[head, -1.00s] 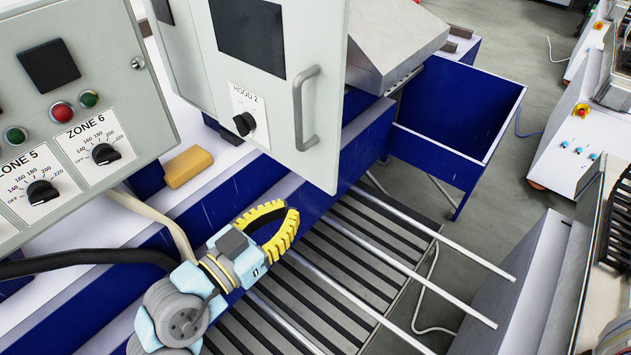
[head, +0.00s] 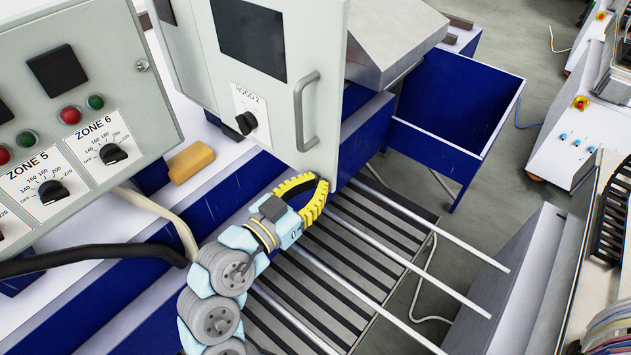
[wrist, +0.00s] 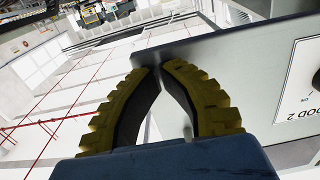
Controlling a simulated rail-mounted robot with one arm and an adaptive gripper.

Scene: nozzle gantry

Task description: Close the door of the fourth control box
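The control box door labelled HOOD 2 (head: 262,125) is a light grey panel with a dark window, a black knob (head: 246,122) and a grey bar handle (head: 307,110). It stands swung out from its box (head: 182,50). My gripper (head: 322,182) is just below the door's lower right corner in the head view. Its yellow ribbed fingers are empty, with their tips together. In the wrist view the fingertips (wrist: 160,68) overlap the edge of the door (wrist: 240,70); I cannot tell whether they touch it.
A control panel with ZONE 5 and ZONE 6 dials (head: 80,130) stands at the left, close to my arm. A yellow block (head: 190,162) lies behind it. Metal rods (head: 420,265) stick out over the slatted floor at the lower right. A blue bin (head: 455,110) stands behind.

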